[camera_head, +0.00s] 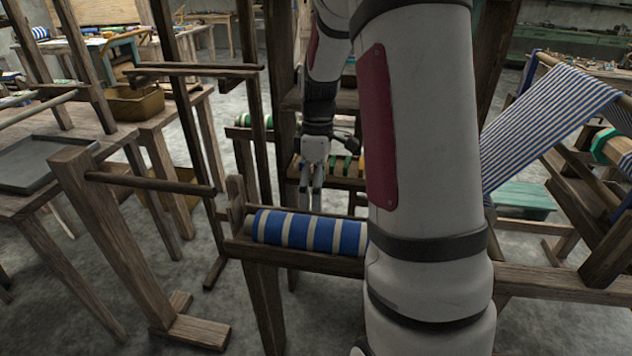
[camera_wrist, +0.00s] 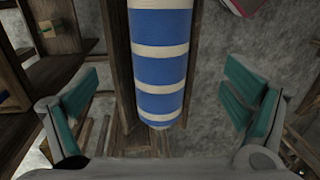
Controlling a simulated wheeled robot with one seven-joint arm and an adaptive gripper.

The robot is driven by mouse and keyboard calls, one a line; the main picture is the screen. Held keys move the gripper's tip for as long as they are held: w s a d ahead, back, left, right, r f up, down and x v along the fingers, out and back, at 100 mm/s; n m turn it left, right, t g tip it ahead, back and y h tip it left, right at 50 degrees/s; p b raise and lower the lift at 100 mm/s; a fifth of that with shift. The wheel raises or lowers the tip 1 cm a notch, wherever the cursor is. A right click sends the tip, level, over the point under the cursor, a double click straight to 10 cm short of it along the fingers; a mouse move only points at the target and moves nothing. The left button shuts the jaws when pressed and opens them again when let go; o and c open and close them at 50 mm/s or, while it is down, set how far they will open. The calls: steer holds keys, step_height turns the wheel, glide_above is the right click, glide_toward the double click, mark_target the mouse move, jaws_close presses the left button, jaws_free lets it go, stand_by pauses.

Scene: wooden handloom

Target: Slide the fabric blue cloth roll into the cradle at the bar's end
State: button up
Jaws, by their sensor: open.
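The blue cloth roll (camera_head: 312,232) with cream bands lies along a wooden bar (camera_head: 290,262) of the loom in the head view. Its right part is hidden behind my arm. A short upright wooden end piece (camera_head: 236,198) stands at the bar's left end, near the roll's left end. My gripper (camera_head: 311,200) is above and behind the roll. In the wrist view, the roll (camera_wrist: 160,65) runs between the two wide-spread green-padded fingers of my gripper (camera_wrist: 160,105), with nothing gripped. Whether the roll sits fully in the cradle cannot be told.
A wooden table with a grey tray (camera_head: 40,162) stands at the left. Wooden posts and rails rise close to the bar's left end. Several other rolls lie on a rack (camera_head: 340,182) behind. Striped cloth (camera_head: 545,122) stretches at the right. Bare floor shows at the lower left.

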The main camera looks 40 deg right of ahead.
mark_target(315, 221)
steer(key=f, duration=0.3)
steer(key=f+b, duration=0.1)
steer(key=f, duration=0.3)
steer(key=s+a+f, duration=0.1)
steer(key=f, duration=0.3)
steer(key=shift+a+f+b, duration=0.1)
steer(key=shift+f+b, duration=0.1)
steer(key=shift+b, duration=0.1)
steer(key=c, duration=1.6)
steer(key=o, duration=1.6)
steer(key=r, duration=0.8)
steer(key=w+d+r, duration=0.1)
steer(key=r, duration=0.3)
steer(key=shift+d, duration=0.1)
